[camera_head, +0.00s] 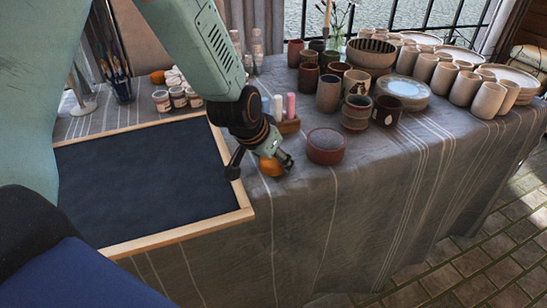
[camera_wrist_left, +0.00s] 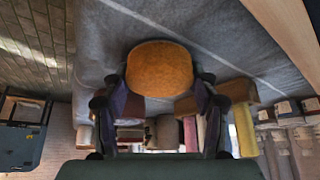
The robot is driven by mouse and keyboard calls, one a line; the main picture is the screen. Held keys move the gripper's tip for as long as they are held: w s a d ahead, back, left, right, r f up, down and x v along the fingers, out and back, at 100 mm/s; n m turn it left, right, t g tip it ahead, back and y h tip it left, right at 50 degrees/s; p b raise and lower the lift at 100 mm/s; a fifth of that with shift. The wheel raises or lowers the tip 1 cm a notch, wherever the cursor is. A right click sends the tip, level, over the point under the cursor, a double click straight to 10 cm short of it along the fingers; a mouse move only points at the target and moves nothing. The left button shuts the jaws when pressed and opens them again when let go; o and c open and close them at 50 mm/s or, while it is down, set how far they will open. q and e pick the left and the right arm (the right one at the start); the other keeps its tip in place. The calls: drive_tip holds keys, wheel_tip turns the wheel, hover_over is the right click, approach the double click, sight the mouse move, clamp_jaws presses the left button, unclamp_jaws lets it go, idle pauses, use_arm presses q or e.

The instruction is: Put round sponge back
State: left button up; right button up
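The round orange sponge (camera_head: 271,167) is at my left gripper (camera_head: 277,160), near the table's front edge, just right of the framed dark board. In the left wrist view, the sponge (camera_wrist_left: 160,68) sits between the two fingers of my left gripper (camera_wrist_left: 160,88), which close in on its sides. The gripper covers part of the sponge in the head view. I cannot tell for sure whether the sponge touches the cloth. My right gripper is not in view.
A brown round bowl (camera_head: 326,147) stands just right of the gripper. A small wooden holder (camera_head: 289,126) with pink and white sticks stands behind it. Several cups (camera_head: 357,113) and plates (camera_head: 403,94) fill the back right. The framed dark board (camera_head: 140,178) lies left.

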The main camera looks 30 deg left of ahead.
use_arm(q)
drive_tip(key=o, duration=0.4)
drive_tip(key=shift+r, duration=0.15)
drive_tip(key=shift+r+p, duration=0.3)
drive_tip(key=shift+p, duration=0.1)
drive_tip(key=p+v, duration=0.9)
drive_tip(key=v, duration=0.2)
drive_tip(key=shift+s+a+r+p, duration=0.1)
drive_tip(key=shift+s+r+p, duration=0.1)
drive_tip(key=shift+r+p, duration=0.1)
